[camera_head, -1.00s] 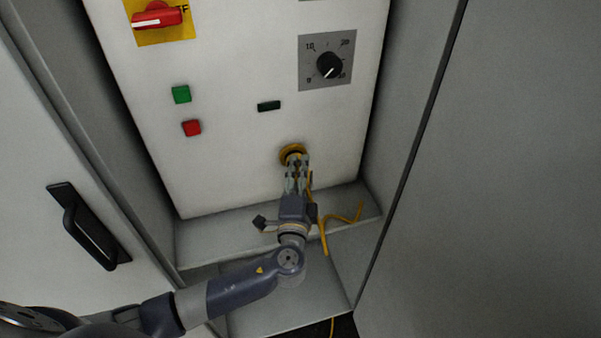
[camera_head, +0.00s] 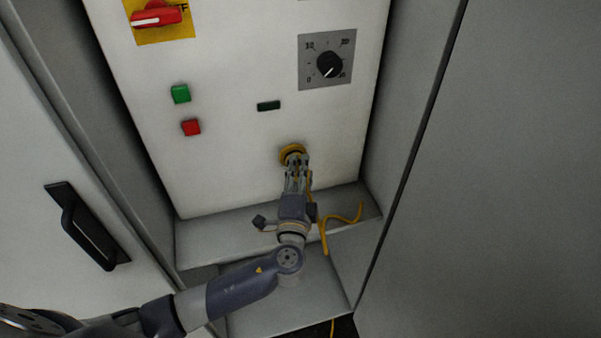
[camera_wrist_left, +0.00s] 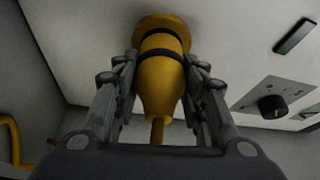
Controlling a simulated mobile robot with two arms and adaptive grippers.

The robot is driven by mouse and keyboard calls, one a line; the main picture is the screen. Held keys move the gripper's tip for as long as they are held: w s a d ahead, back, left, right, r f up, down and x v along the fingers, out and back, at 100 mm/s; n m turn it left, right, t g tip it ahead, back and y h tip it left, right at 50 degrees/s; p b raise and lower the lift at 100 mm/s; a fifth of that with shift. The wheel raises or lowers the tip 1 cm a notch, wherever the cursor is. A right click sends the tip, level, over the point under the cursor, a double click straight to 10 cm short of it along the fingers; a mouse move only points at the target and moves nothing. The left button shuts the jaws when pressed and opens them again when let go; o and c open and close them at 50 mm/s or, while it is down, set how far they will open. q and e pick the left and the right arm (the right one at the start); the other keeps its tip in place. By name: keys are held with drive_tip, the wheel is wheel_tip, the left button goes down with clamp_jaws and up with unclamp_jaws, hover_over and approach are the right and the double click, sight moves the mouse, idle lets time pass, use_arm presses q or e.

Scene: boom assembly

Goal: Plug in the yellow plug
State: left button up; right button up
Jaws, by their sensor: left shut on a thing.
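The yellow plug (camera_wrist_left: 160,85) is between the fingers of my left gripper (camera_wrist_left: 163,75), which is shut on it. In the left wrist view the plug's far end meets a round yellow socket (camera_wrist_left: 160,22) on the white panel; how deep it sits cannot be told. In the head view my left gripper (camera_head: 297,165) is in front of the yellow socket (camera_head: 293,152), and its fingers hide most of the plug. The yellow cable (camera_head: 345,220) hangs from the plug over the ledge. My right gripper is not in view.
The white panel (camera_head: 230,160) carries a red switch (camera_head: 157,16), green (camera_head: 181,94) and red (camera_head: 191,127) buttons, a dark indicator (camera_head: 269,106) and a black dial (camera_head: 330,65). Cabinet walls flank it closely. A grey ledge (camera_head: 215,240) lies below. A door handle (camera_head: 88,227) is at left.

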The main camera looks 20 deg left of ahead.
use_arm(q)
drive_tip(key=shift+w+a, duration=0.25)
drive_tip(key=shift+w, duration=0.1)
drive_tip(key=o, duration=1.4)
drive_tip(key=v, duration=1.2)
